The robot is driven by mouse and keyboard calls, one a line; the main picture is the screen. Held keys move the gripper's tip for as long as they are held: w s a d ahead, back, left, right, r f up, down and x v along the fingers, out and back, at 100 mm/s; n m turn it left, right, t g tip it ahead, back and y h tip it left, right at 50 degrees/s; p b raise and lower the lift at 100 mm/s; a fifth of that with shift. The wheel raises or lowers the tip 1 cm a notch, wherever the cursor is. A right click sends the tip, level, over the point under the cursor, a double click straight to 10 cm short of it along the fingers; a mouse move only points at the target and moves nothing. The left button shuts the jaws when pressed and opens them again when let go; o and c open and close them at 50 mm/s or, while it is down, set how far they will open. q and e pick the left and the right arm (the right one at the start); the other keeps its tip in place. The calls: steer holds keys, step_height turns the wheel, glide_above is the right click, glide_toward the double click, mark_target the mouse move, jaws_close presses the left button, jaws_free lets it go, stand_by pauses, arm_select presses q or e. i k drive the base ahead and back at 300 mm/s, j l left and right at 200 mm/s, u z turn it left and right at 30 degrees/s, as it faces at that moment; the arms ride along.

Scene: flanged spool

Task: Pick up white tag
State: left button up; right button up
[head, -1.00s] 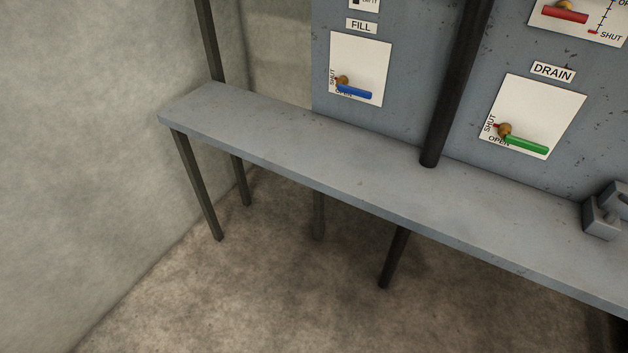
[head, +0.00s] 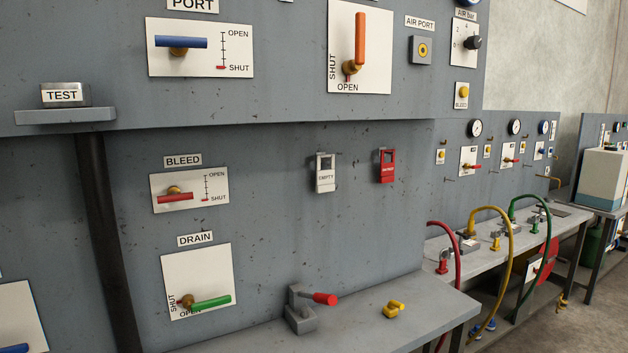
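The white tag (head: 325,174) hangs on the grey panel in the middle of the head view, from a small hook at its top. It has a cut-out near its top and dark lettering that seems to read EMPTY. A red tag (head: 387,167) of similar shape hangs to its right, apart from it. Neither of my grippers shows in the head view, so their states are hidden.
A grey bench (head: 380,324) runs below the tags, bearing a grey block with a red handle (head: 322,299) and a small yellow piece (head: 394,309). Lever valves with a red handle (head: 175,197) and a green handle (head: 211,302) stick out left. A dark post (head: 107,240) stands further left.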

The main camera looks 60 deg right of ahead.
mark_target(324, 183)
steer(key=z, duration=1.9)
steer(key=u, duration=0.45)
steer(key=i+l+u, duration=0.15)
steer(key=l+u, duration=0.5)
steer(key=l, duration=0.2)
steer(key=i+l+u, duration=0.1)
steer(key=l+u, duration=0.2)
steer(key=l, duration=0.2)
